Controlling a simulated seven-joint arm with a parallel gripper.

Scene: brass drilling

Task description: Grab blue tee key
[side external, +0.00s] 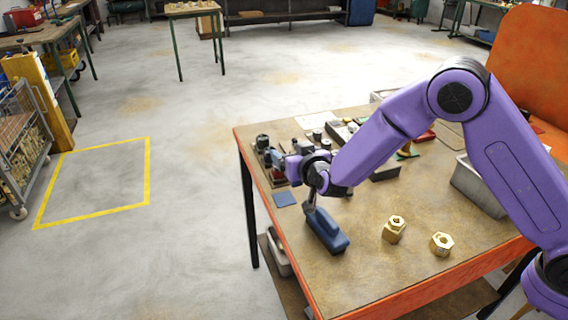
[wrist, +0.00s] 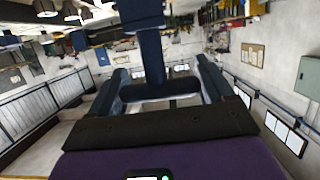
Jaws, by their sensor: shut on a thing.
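The blue tee key (side external: 328,231) is a chunky dark blue piece at the near left part of the workbench, low over or on the top; I cannot tell if it touches. My gripper (side external: 312,207) reaches down to its upper end and is shut on it. In the wrist view, a dark blue T-shaped form, the tee key (wrist: 152,55), stands between the two fingers of my gripper (wrist: 160,85). The fingertips are partly hidden in the side view.
Two brass fittings (side external: 394,229) stand right of the key. A flat blue square (side external: 284,198) lies near the bench's left edge. Small machine parts (side external: 268,155) and a dark block (side external: 384,170) crowd the back. A grey bin (side external: 478,186) stands right.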

